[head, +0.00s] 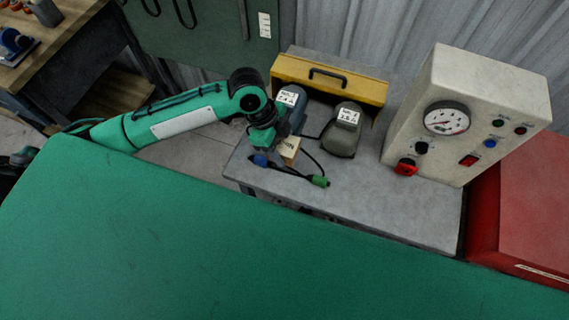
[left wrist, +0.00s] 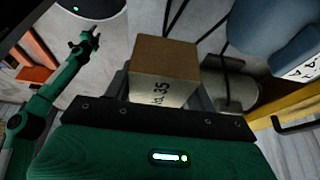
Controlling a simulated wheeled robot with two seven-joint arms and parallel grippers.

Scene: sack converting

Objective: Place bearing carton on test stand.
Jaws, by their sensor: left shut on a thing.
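The small brown bearing carton (head: 289,149) shows in the head view at the left part of the grey-topped test stand (head: 395,205). My left gripper (head: 270,142) is shut on it, pointing down beside the blue-grey motor. In the left wrist view the carton (left wrist: 165,75) sits between the fingers, with a white printed label facing the camera. Its underside is hidden, so I cannot tell whether it touches the stand top. In the left wrist view, my other green arm stands at the left; its gripper (left wrist: 91,36) is too small to read.
A blue-grey motor (head: 291,100) and a grey-green motor (head: 346,132) stand before a yellow guard (head: 335,81) with a black handle. A cable with a green plug (head: 320,181) lies near the carton. A gauge box (head: 455,100) stands right. The stand's front right is clear.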

